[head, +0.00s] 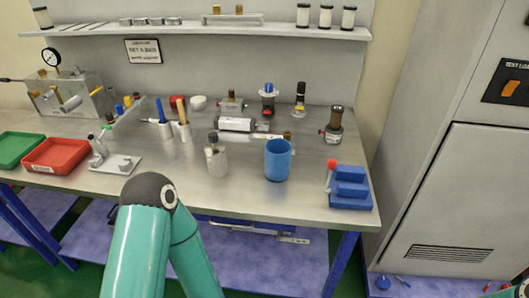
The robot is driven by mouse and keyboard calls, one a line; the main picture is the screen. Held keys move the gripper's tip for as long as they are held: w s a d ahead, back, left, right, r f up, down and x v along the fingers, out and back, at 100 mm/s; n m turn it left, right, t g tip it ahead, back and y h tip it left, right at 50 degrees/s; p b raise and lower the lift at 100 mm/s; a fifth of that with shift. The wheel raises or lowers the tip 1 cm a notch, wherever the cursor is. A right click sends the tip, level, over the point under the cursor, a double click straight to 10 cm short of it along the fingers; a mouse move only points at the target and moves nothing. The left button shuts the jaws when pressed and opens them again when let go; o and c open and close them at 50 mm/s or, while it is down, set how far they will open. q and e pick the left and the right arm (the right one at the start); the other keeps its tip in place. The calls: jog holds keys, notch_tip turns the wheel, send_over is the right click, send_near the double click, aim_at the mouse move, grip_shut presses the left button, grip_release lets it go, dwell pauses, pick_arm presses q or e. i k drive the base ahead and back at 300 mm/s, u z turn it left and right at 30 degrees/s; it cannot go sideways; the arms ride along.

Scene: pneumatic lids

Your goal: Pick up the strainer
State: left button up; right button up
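I cannot tell for certain which part is the strainer. Small fittings stand on the metal workbench (215,199): a dark-topped metal fitting (216,158) left of a blue cup (278,161), a brown-and-metal unit with a dark top (333,125) at the right, a blue-and-red-topped unit (268,99) and a slim dark-topped unit (300,99) near the wall. My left arm rises at the lower left in front of the bench, and only its teal links and dark joint show. A teal sliver of my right arm is at the lower right corner. Neither gripper is in view.
A red tray (56,156), a green tray (16,149) and a metal stand (115,162) are at the left. A white cylinder (236,125) lies mid-bench. A blue block with a red knob (350,188) sits at the right front. A grey cabinet (465,190) stands right of the bench.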

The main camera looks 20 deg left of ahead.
aim_at(215, 150)
jog(key=k, duration=1.1)
jog(key=u, duration=1.1)
jog(key=i, duration=0.95)
jog(key=z, duration=0.2)
